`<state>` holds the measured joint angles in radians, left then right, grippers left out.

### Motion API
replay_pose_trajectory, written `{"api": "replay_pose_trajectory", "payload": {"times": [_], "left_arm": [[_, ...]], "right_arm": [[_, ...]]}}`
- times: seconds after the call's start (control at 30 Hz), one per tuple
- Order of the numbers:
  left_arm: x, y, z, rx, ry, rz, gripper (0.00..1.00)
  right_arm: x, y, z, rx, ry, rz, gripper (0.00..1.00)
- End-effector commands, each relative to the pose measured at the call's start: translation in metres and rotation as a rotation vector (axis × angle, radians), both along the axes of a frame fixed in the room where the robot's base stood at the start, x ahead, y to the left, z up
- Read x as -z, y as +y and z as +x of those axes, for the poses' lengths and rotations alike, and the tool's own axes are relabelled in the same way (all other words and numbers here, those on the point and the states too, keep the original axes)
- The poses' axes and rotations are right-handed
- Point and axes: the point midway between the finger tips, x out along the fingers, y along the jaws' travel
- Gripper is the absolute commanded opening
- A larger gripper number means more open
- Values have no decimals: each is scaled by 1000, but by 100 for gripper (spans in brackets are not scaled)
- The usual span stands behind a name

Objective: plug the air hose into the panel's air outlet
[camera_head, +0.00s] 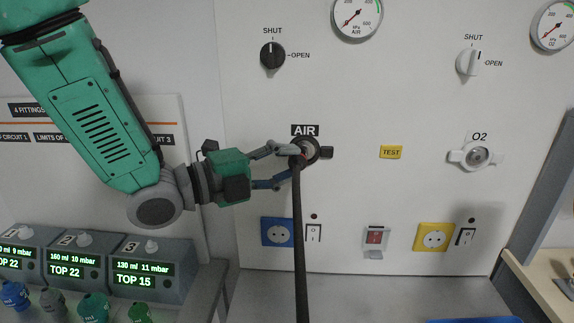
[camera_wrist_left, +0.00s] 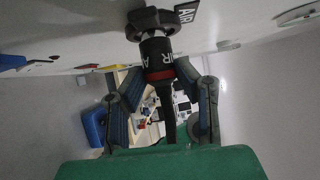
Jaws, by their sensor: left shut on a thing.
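The black air hose (camera_head: 299,240) hangs down in front of the panel from my left gripper (camera_head: 294,165). My left gripper is shut on its connector, which shows in the left wrist view as a dark cylinder (camera_wrist_left: 157,55) with a red band and "AIR" lettering. The air outlet (camera_head: 313,150) is a round black fitting under the "AIR" label; it also shows in the left wrist view (camera_wrist_left: 152,20). The connector's end is at the outlet's face, in line with it. Whether it is seated inside cannot be told. My right gripper is not in view.
The white panel (camera_head: 390,235) also holds an O2 outlet (camera_head: 478,154), a black knob (camera_head: 272,55), a white knob (camera_head: 468,62), gauges, sockets and switches. Several numbered ventilator boxes (camera_head: 152,268) stand at the lower left. A wooden shelf (camera_head: 545,285) is at the right.

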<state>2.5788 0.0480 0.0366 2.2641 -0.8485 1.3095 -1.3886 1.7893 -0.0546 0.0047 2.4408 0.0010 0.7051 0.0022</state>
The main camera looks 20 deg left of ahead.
Motion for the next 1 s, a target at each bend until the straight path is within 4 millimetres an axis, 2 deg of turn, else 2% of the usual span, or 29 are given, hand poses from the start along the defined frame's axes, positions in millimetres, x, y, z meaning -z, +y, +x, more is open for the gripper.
{"api": "replay_pose_trajectory", "payload": {"times": [0.53, 1.0], "left_arm": [[-3, 0, 0, -5, -6, -2, 0], [-2, -11, -4, 0, -3, -2, 0]], "right_arm": [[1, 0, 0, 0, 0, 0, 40], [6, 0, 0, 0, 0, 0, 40]]}}
